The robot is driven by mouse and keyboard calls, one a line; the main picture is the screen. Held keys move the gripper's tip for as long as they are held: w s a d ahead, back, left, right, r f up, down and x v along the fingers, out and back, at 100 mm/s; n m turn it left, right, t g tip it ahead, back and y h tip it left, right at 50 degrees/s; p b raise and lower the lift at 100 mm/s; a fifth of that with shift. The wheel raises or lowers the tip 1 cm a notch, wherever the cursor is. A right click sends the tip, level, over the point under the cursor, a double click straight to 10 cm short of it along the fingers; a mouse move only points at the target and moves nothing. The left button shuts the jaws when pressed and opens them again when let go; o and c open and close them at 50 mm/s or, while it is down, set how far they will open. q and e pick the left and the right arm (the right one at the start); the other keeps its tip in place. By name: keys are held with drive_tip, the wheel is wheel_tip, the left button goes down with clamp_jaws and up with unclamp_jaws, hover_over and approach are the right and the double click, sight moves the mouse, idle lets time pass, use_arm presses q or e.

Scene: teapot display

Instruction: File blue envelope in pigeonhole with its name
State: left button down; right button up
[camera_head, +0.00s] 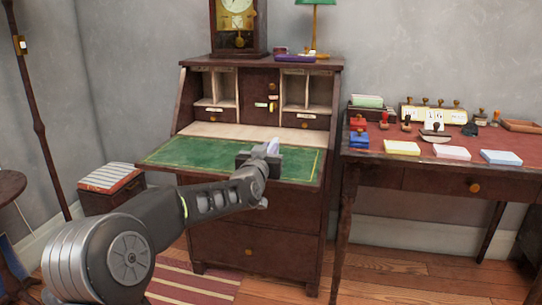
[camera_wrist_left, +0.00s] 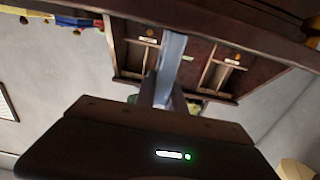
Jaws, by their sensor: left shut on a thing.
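My left gripper (camera_head: 268,152) is above the green writing surface of the open wooden desk, shut on a thin pale blue envelope (camera_head: 273,145). In the left wrist view the envelope (camera_wrist_left: 172,52) stands edge-on between the fingers (camera_wrist_left: 163,95). The desk's pigeonholes are behind the gripper: one group at left (camera_head: 215,86), one at right (camera_head: 308,90), with a dark door between them. Small pale labels show below them, too small to read. In the left wrist view, pigeonholes (camera_wrist_left: 220,72) lie beyond the envelope. My right gripper is out of view.
The green writing surface (camera_head: 195,153) is clear at left. A clock (camera_head: 236,25), a green lamp (camera_head: 315,20) and a purple tray (camera_head: 296,58) stand on the desk top. A side table (camera_head: 380,170) at right holds stamps, paper stacks and a calendar. A striped box (camera_head: 110,178) stands at left.

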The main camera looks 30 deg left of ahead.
use_arm(q)
drive_tip(key=shift+r, duration=0.1)
wheel_tip(320, 180, up, 10)
drive_tip(key=p, duration=0.5)
idle(0.4)
